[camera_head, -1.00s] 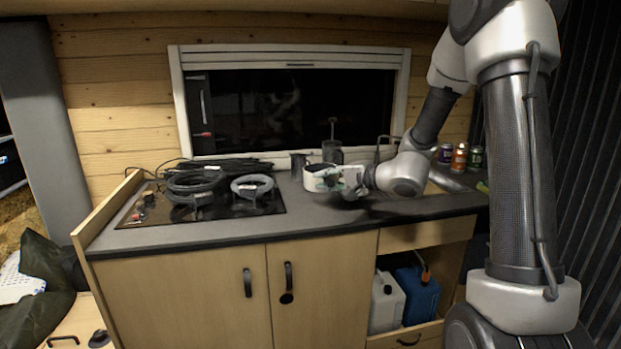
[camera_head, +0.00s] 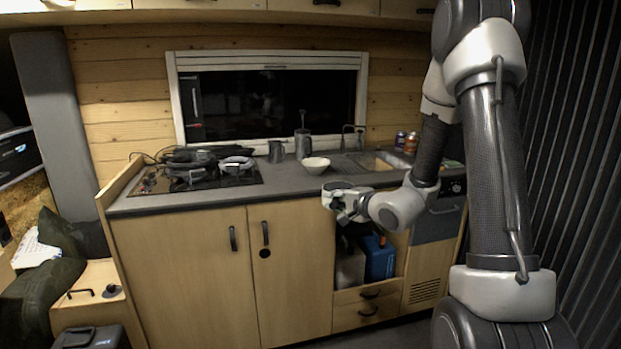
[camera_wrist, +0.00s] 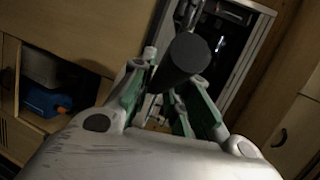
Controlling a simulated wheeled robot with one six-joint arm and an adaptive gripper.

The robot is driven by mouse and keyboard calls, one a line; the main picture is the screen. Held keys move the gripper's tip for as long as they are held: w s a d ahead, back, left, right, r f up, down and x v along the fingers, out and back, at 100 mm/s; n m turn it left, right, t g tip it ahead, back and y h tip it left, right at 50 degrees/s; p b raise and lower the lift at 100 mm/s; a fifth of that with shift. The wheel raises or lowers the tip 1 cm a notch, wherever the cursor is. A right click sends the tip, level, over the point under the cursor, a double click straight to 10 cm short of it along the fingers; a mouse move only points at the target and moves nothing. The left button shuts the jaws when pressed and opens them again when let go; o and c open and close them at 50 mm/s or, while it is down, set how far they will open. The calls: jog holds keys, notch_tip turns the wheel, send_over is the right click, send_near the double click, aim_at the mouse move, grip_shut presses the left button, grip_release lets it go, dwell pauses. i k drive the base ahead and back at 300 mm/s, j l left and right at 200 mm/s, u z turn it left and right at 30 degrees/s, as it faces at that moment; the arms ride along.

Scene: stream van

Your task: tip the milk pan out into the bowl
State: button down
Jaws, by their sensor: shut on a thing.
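The white bowl (camera_head: 316,165) stands upright on the counter, behind and left of my gripper. My gripper (camera_head: 345,195) is out in front of the counter edge, a little below the worktop and clear of the bowl. In the wrist view my gripper (camera_wrist: 165,110) is shut on a dark round-ended piece, which looks like the handle of the milk pan (camera_wrist: 187,56). The rest of the pan is hard to make out, and I cannot see what is in it. The bowl's contents are too small to tell.
The hob (camera_head: 195,180) with coiled cables is at the left. A dark jug (camera_head: 276,151) and a grey canister (camera_head: 303,144) stand behind the bowl. The sink (camera_head: 380,160) is at the right. An open cupboard bay below holds a blue can (camera_head: 380,257).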

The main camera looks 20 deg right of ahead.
aim_at(316, 168)
jog(key=j+z, duration=0.25)
jog(key=j, duration=0.6)
jog(key=j+z, duration=0.25)
jog(key=j, duration=0.6)
jog(key=i+j+z, duration=0.2)
jog(key=z, duration=0.15)
jog(key=i+j+z, duration=0.2)
jog(key=z, duration=0.15)
jog(key=i+j, duration=0.75)
jog(key=j, duration=0.25)
